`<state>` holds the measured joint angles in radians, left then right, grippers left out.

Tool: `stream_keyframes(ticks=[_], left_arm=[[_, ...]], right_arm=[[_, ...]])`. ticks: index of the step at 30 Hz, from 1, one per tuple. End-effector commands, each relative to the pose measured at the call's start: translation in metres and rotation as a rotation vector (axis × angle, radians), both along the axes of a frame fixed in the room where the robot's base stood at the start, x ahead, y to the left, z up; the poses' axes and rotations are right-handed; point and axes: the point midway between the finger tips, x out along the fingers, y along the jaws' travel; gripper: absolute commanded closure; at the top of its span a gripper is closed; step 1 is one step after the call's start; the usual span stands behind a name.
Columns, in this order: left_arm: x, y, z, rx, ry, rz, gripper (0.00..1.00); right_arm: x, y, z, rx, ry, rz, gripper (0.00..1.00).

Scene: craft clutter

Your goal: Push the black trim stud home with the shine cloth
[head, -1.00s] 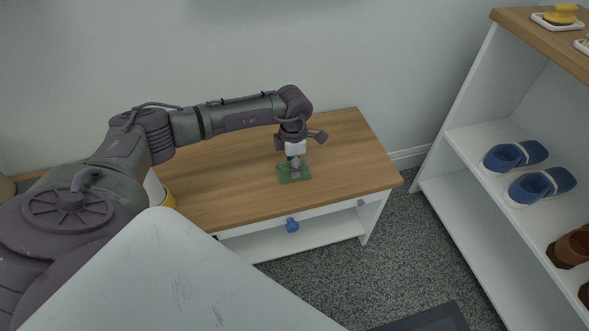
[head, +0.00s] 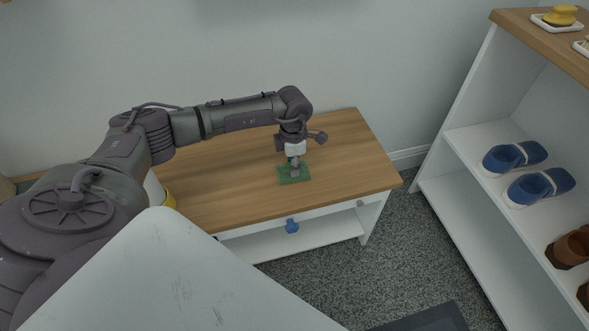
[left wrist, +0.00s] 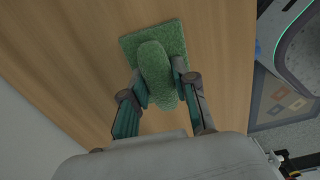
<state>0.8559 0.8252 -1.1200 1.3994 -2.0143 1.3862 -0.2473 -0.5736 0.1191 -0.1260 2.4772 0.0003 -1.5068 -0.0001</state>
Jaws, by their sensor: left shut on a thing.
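The shine cloth (head: 303,175) is green and lies flat on the wooden top of a low bench, with a raised bunched part in its middle. In the left wrist view the cloth (left wrist: 133,43) shows a fuzzy flat square with a rounded grip standing up from it. My left gripper (head: 294,160) points down over the cloth. In the left wrist view its two fingers (left wrist: 160,78) are shut on either side of the raised part. I cannot make out a black trim stud in either view. My right gripper is not in view.
The bench top (head: 350,145) is otherwise mostly clear. A white rack (head: 468,135) at the right holds blue shoes (head: 540,187) and brown shoes (head: 570,248).

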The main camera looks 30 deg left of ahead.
Motion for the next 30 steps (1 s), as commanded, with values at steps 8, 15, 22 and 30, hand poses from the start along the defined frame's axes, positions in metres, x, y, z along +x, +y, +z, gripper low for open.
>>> stream_keyframes(ticks=[8, 15, 22, 30], left_arm=[[-0.004, 0.000, 0.012, 0.002, 0.011, -0.003, 1.00], [-0.003, 0.000, 0.026, 0.002, 0.008, -0.002, 1.00], [-0.002, 0.000, 0.026, 0.001, 0.006, -0.001, 1.00], [0.001, -0.017, 0.046, 0.000, 0.000, -0.182, 1.00]], right_arm=[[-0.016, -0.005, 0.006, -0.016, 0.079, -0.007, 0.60], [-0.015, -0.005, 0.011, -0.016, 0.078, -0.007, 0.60], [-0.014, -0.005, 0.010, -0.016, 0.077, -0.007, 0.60], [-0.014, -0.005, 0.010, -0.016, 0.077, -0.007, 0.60]])
